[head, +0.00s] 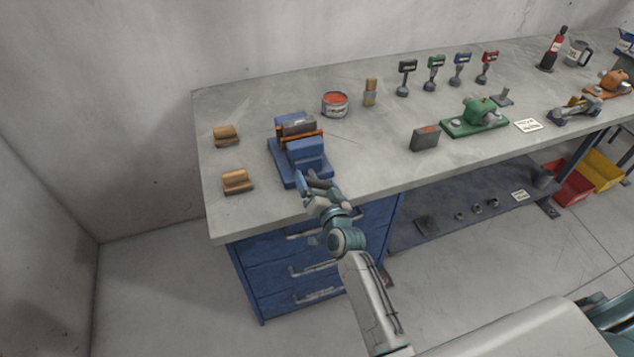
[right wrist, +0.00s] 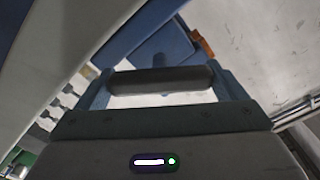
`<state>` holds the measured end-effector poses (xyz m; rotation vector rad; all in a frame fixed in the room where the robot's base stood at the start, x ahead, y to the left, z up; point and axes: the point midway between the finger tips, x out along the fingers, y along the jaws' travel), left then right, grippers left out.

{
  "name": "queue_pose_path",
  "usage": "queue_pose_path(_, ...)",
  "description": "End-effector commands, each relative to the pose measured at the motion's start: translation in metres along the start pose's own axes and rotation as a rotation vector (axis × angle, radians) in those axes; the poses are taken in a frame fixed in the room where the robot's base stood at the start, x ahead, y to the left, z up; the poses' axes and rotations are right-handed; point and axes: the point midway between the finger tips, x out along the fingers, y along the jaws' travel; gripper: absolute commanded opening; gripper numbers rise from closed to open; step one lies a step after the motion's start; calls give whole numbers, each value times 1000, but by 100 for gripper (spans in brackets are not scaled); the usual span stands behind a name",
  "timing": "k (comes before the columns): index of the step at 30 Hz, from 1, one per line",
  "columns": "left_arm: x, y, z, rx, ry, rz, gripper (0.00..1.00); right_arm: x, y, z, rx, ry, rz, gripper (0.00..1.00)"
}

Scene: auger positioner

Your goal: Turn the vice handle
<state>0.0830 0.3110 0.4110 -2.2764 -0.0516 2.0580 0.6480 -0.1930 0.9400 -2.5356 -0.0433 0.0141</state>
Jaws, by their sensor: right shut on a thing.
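The blue vice (head: 304,155) stands on the grey workbench near its front left part, with orange jaw parts and a grey block between the jaws. My right gripper (head: 316,182) is at the front of the vice. In the right wrist view the dark vice handle (right wrist: 160,80) lies crosswise between the two fingers of my right gripper (right wrist: 158,88), which is shut on it. Part of the blue vice (right wrist: 150,40) shows behind the handle there. In the head view the gripper partly covers the handle. My left gripper is not in view.
Two small wooden blocks (head: 226,135) (head: 236,181) lie left of the vice. A paint can (head: 335,103) and a brush (head: 370,92) stand behind it to the right. A dark grey box (head: 425,138) and a green device (head: 476,118) are farther right. Blue drawers (head: 290,262) are below.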

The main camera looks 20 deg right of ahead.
Motion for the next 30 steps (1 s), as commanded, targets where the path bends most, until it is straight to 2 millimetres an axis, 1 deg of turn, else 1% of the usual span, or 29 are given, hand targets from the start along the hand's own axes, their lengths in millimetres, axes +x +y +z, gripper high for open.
queue_pose_path(14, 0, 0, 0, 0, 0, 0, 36, 0, 0, 0, 15, 1, 0, 68)
queue_pose_path(15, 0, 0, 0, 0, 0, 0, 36, 0, 0, 0, 15, 1, 0, 99)
queue_pose_path(16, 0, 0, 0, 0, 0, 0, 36, 0, 0, 0, 15, 1, 0, 100)
queue_pose_path(22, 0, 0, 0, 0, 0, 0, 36, 0, 0, 0, 14, 0, 0, 100)
queue_pose_path(24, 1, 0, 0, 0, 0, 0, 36, -3, 0, 1, 14, 0, 0, 100)
queue_pose_path(26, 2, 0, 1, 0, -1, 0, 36, -9, 1, 1, 15, 0, 0, 100)
queue_pose_path(29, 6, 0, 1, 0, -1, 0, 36, -24, 2, 2, 15, 0, 1, 100)
queue_pose_path(30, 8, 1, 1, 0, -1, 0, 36, -32, 2, 3, 15, -1, 2, 100)
